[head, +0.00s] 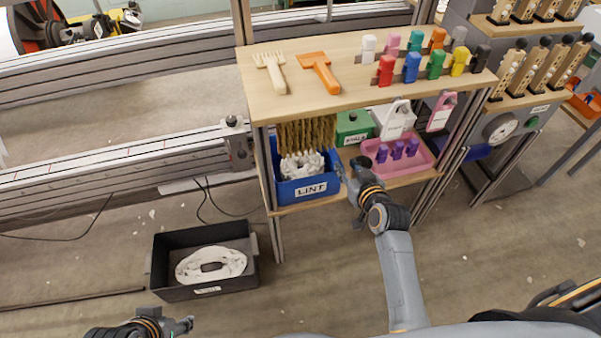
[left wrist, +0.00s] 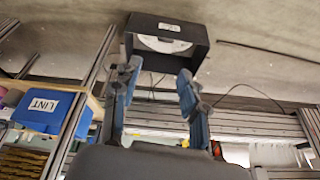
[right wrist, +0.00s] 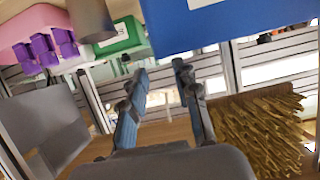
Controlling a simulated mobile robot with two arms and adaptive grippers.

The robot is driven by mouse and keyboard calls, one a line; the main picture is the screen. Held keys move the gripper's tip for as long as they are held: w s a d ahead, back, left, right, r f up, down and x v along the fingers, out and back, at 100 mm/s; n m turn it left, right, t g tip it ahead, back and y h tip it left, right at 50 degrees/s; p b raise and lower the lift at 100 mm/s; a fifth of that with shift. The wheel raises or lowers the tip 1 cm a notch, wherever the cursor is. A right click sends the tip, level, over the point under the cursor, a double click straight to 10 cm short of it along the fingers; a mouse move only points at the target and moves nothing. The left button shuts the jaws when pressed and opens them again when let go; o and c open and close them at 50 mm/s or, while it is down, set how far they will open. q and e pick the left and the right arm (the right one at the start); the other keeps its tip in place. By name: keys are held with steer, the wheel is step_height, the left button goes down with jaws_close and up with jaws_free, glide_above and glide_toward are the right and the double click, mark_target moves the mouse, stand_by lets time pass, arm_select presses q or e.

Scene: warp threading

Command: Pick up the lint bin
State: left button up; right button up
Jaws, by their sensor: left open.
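The lint bin (head: 309,189) is a blue box with a white LINT label, standing on the lower shelf and holding white fluffy lint. It also shows in the left wrist view (left wrist: 50,112) and at the top of the right wrist view (right wrist: 225,25). My right gripper (head: 345,172) is at the bin's right front corner, fingers apart with nothing seen between them; I cannot tell if it touches the bin. In the right wrist view its fingertips (right wrist: 160,72) are just below the bin. My left gripper (head: 188,324) is open and empty, low at the left, away from the bin.
A black bin (head: 207,290) with a white ring-shaped item stands on the floor. On the lower shelf (head: 400,182) are a brown brush (head: 306,132), a green box (head: 352,128) and a pink tray (head: 410,170) with purple pieces. The upper shelf holds combs and coloured clips.

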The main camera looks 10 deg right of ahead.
mark_target(335, 152)
steer(key=b+x, duration=0.1)
steer(key=x, duration=0.3)
steer(key=shift+f, duration=0.15)
steer(key=shift+w+f, duration=0.15)
steer(key=shift+w, duration=0.3)
steer(key=b+x, duration=0.2)
steer(key=x, duration=0.2)
steer(key=shift+w+f, duration=0.2)
steer(key=shift+w, duration=0.3)
arm_select(q)
steer(key=w+d+r+t+h, duration=0.1)
steer(key=w+d+r+t, duration=0.1)
steer(key=w+r+t, duration=0.2)
steer(key=w+d+r+t+h, duration=0.1)
steer(key=w+d+r+t, duration=0.2)
steer(key=w, duration=0.6)
steer(key=shift+w+r+m+t, duration=0.3)
steer(key=shift+r+t, duration=0.6)
steer(key=shift+t, duration=0.2)
arm_select(e)
jaws_close()
steer(key=shift+r, duration=0.1)
